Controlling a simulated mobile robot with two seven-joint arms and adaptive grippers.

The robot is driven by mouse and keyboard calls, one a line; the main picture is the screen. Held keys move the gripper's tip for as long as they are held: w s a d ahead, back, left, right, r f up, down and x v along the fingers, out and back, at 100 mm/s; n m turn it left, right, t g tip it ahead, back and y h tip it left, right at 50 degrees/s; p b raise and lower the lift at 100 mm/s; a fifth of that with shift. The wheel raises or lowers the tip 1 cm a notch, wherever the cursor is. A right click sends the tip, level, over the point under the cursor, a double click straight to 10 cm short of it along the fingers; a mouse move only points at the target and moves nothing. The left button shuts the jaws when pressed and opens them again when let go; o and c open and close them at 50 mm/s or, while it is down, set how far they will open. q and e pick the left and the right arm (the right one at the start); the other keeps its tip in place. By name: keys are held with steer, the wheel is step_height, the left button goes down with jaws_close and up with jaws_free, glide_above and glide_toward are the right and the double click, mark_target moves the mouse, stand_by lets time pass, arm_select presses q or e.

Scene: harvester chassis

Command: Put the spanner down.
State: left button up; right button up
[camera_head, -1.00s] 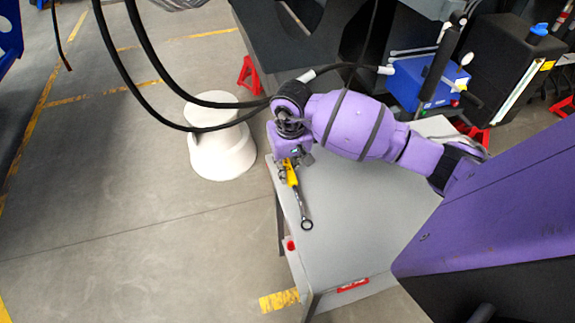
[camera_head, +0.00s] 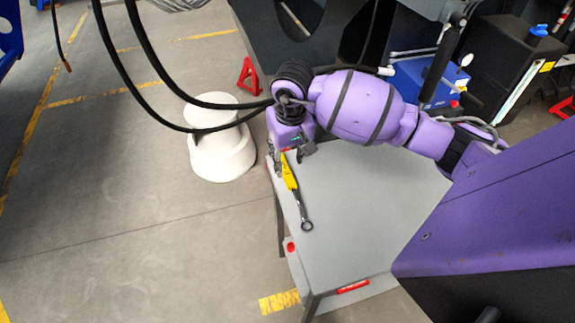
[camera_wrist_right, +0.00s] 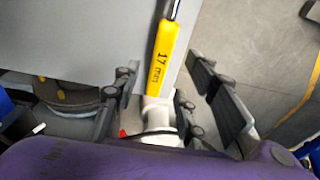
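The spanner (camera_head: 290,178) has a yellow handle and a dark metal ring end. It lies on the grey bench top (camera_head: 360,215), along its left edge. My right gripper (camera_head: 292,153) is at the spanner's far end, above the bench. In the right wrist view the spanner's handle (camera_wrist_right: 163,55), marked 17 mm, runs between the spread fingers of the right gripper (camera_wrist_right: 161,80). The fingers stand apart from the handle on both sides. My left gripper is not in view.
A white round stool-like object (camera_head: 222,160) stands on the floor left of the bench. Black cables (camera_head: 160,75) hang across the upper left. A red stand (camera_head: 250,75) and a blue box (camera_head: 420,80) are behind. The bench's middle is clear.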

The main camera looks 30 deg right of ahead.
mark_target(289, 175)
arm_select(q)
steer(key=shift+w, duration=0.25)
arm_select(e)
step_height(289, 175, up, 7)
steer(key=shift+s+r, duration=0.15)
steer(key=shift+s, duration=0.25)
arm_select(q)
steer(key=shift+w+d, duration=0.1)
arm_select(e)
steer(key=shift+a, duration=0.1)
